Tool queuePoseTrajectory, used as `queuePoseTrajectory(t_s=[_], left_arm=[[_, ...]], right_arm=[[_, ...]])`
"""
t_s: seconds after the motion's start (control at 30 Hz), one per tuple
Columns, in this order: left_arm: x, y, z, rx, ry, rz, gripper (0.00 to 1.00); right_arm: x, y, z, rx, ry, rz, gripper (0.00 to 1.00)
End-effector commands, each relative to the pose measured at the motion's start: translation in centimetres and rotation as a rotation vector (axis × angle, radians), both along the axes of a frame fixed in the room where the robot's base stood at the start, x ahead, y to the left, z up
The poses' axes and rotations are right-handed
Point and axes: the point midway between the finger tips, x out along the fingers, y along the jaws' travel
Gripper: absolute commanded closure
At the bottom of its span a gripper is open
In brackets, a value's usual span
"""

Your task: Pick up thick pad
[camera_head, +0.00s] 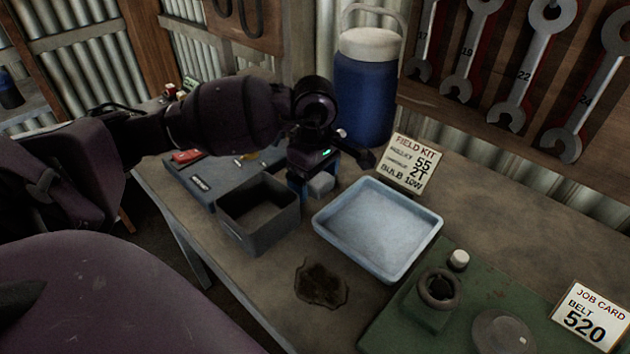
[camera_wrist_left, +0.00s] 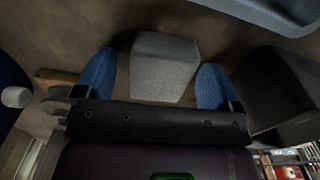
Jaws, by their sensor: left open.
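The thick pad appears to be a plain grey block (camera_head: 321,184); it stands on the bench between the dark open bin and the blue-white tray. My left gripper (camera_head: 315,177) is over it, pointing down, with its blue fingers open. In the left wrist view the grey block (camera_wrist_left: 164,68) lies between the two blue fingers, with a gap on each side. The gripper is not closed on it. In the head view the wrist and fingers hide part of the block. My right gripper is not in view.
The dark grey bin (camera_head: 258,236) is close on the left, and the blue-white tray (camera_head: 425,245) on the right. A field kit card (camera_head: 411,163) and a blue jug (camera_head: 365,90) stand behind. A dark stain (camera_head: 321,285) marks clear bench in front.

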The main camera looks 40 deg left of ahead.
Motion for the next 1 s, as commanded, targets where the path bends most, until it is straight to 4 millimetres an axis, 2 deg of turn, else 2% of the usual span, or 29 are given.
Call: queuePoseTrajectory(t_s=[0.13,0.4,0.5,0.77,0.87,1.0], left_arm=[[0.0,0.0,0.1,0.000,-0.001,0.000,0.12],[0.0,0.0,0.1,0.000,0.000,0.000,0.53],[0.0,0.0,0.1,0.000,0.000,0.000,0.65],[0.0,0.0,0.3,0.000,-0.002,0.000,0.65],[0.1,0.0,1.2,0.001,-0.004,0.000,0.65],[0.1,0.0,3.6,0.002,-0.008,-0.001,0.65]], right_arm=[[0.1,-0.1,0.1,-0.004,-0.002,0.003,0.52],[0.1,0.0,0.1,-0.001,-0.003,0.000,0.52],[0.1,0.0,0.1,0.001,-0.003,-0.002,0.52],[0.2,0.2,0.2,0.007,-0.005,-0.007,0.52],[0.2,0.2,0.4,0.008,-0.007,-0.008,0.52],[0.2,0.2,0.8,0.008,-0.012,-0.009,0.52]])
